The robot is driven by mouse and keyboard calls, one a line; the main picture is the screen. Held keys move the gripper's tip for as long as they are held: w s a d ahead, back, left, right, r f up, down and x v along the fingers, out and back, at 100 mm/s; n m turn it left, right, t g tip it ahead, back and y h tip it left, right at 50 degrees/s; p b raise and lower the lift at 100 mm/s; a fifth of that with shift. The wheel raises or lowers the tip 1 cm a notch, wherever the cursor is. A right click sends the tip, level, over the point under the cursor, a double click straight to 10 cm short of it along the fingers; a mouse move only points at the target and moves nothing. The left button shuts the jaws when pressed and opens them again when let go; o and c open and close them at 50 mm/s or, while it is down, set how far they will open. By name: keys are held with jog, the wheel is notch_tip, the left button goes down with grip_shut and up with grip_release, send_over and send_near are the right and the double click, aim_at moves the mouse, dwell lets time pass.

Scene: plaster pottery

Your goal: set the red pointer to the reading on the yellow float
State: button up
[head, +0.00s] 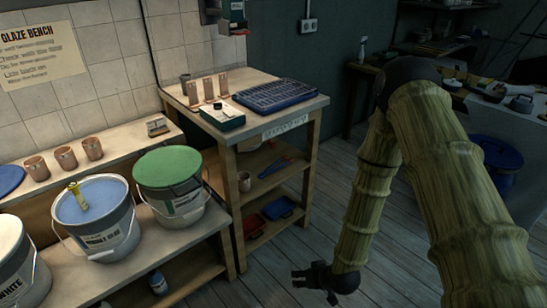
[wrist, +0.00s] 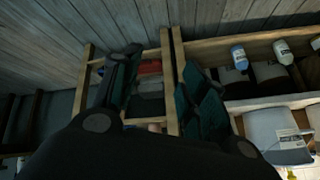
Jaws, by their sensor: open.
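The yellow float (head: 77,196) stands tilted in the blue glaze of an open bucket (head: 110,239) at the left of the head view. Any marks on it are too small to read. I cannot make out the red pointer for certain; a small red part (head: 239,30) shows at the foot of a wall-mounted device at the top. My gripper (head: 311,283) is low over the floor, right of the benches and well apart from the float. In the wrist view my gripper (wrist: 160,80) has its fingers spread with nothing held.
A wooden side table (head: 310,102) holds a blue tray (head: 275,96), a green box (head: 222,115) and several upright tiles. Clay cups (head: 66,158) line the back ledge. The plank floor (head: 300,235) is open near my gripper.

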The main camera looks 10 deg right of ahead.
jog(key=w+r+t+y+b, duration=0.1)
jog(key=w+r+t+b, duration=0.15)
jog(key=w, duration=0.85)
jog(key=n+t+y+b, duration=0.6)
jog(key=b, duration=0.5)
send_near(275, 145)
jog(key=b+x, duration=0.1)
jog(key=x, duration=0.9)
jog(key=shift+w+a+f, duration=0.1)
jog(key=shift+w+a, duration=0.05)
jog(key=shift+a, duration=0.1)
grip_shut()
